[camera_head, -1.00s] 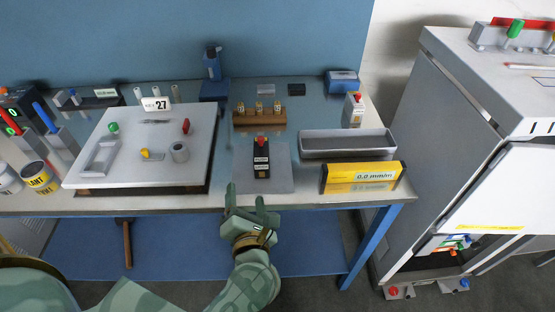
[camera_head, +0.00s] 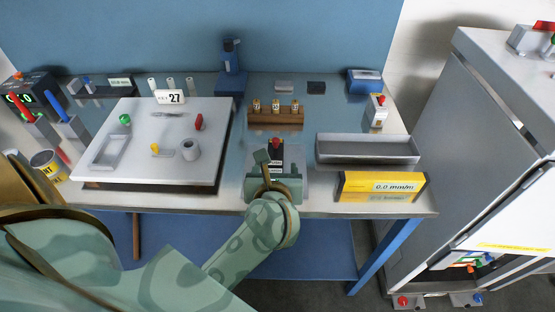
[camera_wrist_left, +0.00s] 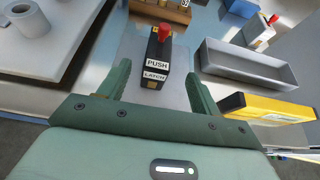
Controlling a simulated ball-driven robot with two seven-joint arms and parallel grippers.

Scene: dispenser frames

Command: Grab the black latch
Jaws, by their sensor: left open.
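The black latch (camera_head: 275,152) is a small upright black block with a red top, standing on a grey plate (camera_head: 299,157) at the front middle of the table. In the left wrist view the black latch (camera_wrist_left: 156,62) carries white "PUSH" and "LATCH" labels. My left gripper (camera_head: 274,166) is at the table's front edge, just in front of the latch, and covers its lower part in the head view. In the left wrist view my left gripper (camera_wrist_left: 159,83) is open, with one finger on each side and the latch ahead between them. My right gripper is not in view.
A grey open tray (camera_head: 368,150) and a yellow gauge box (camera_head: 380,187) stand right of the latch. A wooden rack (camera_head: 275,118) with several small vials is behind it. A white raised board (camera_head: 160,130) with parts on it is at left.

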